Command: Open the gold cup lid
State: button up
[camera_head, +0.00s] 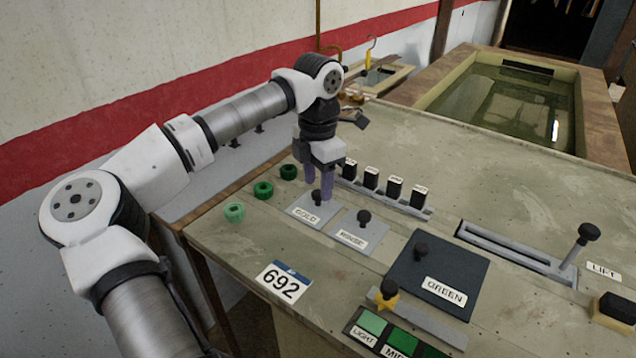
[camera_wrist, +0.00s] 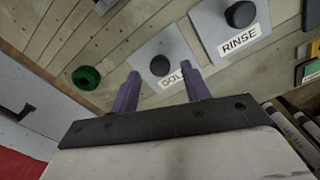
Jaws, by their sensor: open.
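The gold cup lid (camera_head: 303,210) is a light grey square plate with a round black knob and a GOLD label. It lies flat on the console top and also shows in the wrist view (camera_wrist: 150,47). My gripper (camera_head: 318,184) is open and empty, pointing down above the gold lid. In the wrist view its two purple fingers (camera_wrist: 162,78) are spread, with the lid's black knob (camera_wrist: 160,65) showing between and just beyond their tips. The right finger hides part of the GOLD label. I cannot tell whether the fingers touch the knob.
The similar RINSE lid (camera_head: 347,238) is close beside the gold one. A large dark GREEN lid (camera_head: 432,276) lies further right. Several black labelled blocks (camera_head: 371,178) stand in a rail behind my gripper. Green rings (camera_head: 263,190) lie to the left. A LIFT lever (camera_head: 583,245) stands at right.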

jog(key=shift+f, duration=0.95)
jog(key=shift+c, duration=0.2)
grip_shut()
